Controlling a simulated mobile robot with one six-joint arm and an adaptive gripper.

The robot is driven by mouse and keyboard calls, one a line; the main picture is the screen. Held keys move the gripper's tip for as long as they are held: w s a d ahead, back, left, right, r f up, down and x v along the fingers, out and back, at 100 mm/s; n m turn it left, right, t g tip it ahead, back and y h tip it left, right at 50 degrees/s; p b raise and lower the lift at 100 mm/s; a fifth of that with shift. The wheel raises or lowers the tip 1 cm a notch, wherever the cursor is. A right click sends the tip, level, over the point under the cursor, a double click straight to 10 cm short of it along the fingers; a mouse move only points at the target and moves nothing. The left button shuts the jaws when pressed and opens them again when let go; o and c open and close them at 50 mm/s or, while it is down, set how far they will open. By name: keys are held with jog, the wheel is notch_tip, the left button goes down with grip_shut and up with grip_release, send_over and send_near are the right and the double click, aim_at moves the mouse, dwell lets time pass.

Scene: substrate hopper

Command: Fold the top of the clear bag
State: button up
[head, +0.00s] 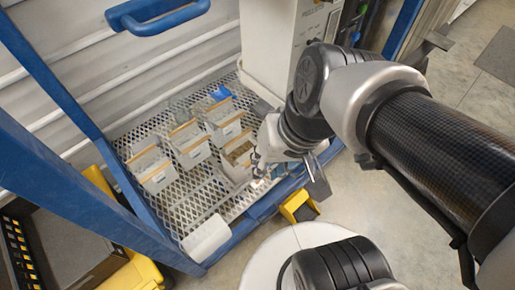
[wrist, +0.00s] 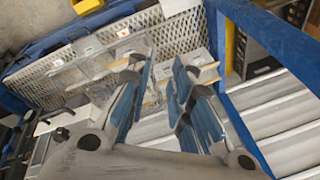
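Several small open-topped, pale, see-through bags or bins with tan strips along their top edges stand on a metal mesh shelf (head: 185,205) in the head view. One with brown contents (head: 238,153) is nearest my gripper (head: 259,168); I cannot tell which one is the clear bag. Others stand at the left (head: 155,172), middle (head: 190,148) and back (head: 225,125). In the wrist view my gripper (wrist: 163,68) has its two blue-padded fingers apart, with tan-edged, see-through items beyond and between them. The fingers hide part of these, and contact is unclear.
A blue frame (head: 55,85) with a blue handle (head: 155,14) borders the shelf. A white machine housing (head: 280,50) rises behind. A white rounded piece (head: 207,237) sits at the shelf's front corner. A yellow part (head: 299,206) is below the front edge. Bare mesh lies at front left.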

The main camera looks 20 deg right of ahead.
jog(key=w+a+f+m+y+p, duration=0.1)
jog(key=w+m+y, duration=0.1)
jog(key=w+a+m+g+y, duration=0.1)
jog(key=w+a+m, duration=0.1)
jog(key=w+a+f+m+y+p, duration=0.1)
jog(key=w+a+m+y, duration=0.1)
jog(key=shift+w+a+f+g+y+p, duration=0.1)
jog(key=shift+w+f+g+y+p, duration=0.2)
jog(key=shift+w+f+p, duration=0.1)
grip_shut()
jog(key=w+d+f+m+t+y+p, duration=0.2)
jog(key=w+d+f+m+t+p, duration=0.15)
jog(key=w+f+m, duration=0.4)
jog(key=w+d+f+m+t+h+p, duration=0.1)
jog(key=w+d+f+m+t+h, duration=0.2)
jog(key=d+f+m, duration=0.45)
jog(key=s+d+f+m+h+p, duration=0.1)
jog(key=s+d+f+m+h, duration=0.2)
jog(key=f, duration=0.5)
jog(key=s+d+f+m+p, duration=0.1)
jog(key=s+d+f+m, duration=0.1)
jog(key=f+m, duration=0.4)
jog(key=w+a+f+b, duration=0.2)
jog(key=w+a+f, duration=0.1)
jog(key=w, duration=0.4)
jog(key=shift+w+f+n+b, duration=0.2)
jog(key=shift+f+n+b, duration=0.15)
jog(key=shift+f, duration=0.5)
